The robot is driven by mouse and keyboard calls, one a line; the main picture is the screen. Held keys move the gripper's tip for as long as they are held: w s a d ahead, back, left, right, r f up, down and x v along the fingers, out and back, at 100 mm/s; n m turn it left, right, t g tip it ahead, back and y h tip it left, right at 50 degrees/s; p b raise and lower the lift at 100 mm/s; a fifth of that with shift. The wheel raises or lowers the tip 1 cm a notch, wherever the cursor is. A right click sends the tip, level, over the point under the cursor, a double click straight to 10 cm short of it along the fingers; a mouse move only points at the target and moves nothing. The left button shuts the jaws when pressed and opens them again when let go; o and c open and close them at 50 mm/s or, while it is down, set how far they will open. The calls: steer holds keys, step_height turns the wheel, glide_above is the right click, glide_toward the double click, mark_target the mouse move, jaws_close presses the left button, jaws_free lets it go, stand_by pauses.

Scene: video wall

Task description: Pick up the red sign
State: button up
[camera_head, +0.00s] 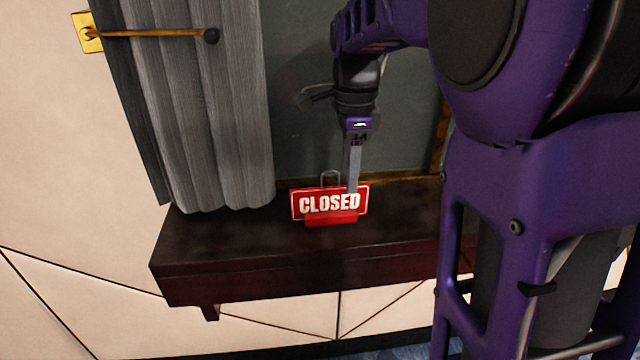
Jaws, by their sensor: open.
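The red sign (331,219) reads CLOSED in white letters and stands upright on a dark wooden ledge (220,250). A thin wire loop rises from its top edge. My gripper (353,190) points down at the sign, with its fingers overlapping the right part of the sign in the head view. The fingers are seen nearly edge-on, so the gap between them does not show. The gripper is open, and the sign still rests on the ledge. I cannot tell whether a finger touches the sign.
A grey curtain (200,110) hangs at the left, down to the ledge. A brass wall fitting (88,32) with a rod is at upper left. A dark pane (300,100) is behind the sign. The ledge is bare left of the sign. My purple arm hides the right side.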

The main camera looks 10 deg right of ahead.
mark_target(330, 194)
steer(key=f, duration=0.3)
steer(key=f+b, duration=0.1)
steer(key=shift+w+d+f, duration=0.2)
steer(key=shift+w+f, duration=0.1)
steer(key=shift+f, duration=0.1)
jaws_close()
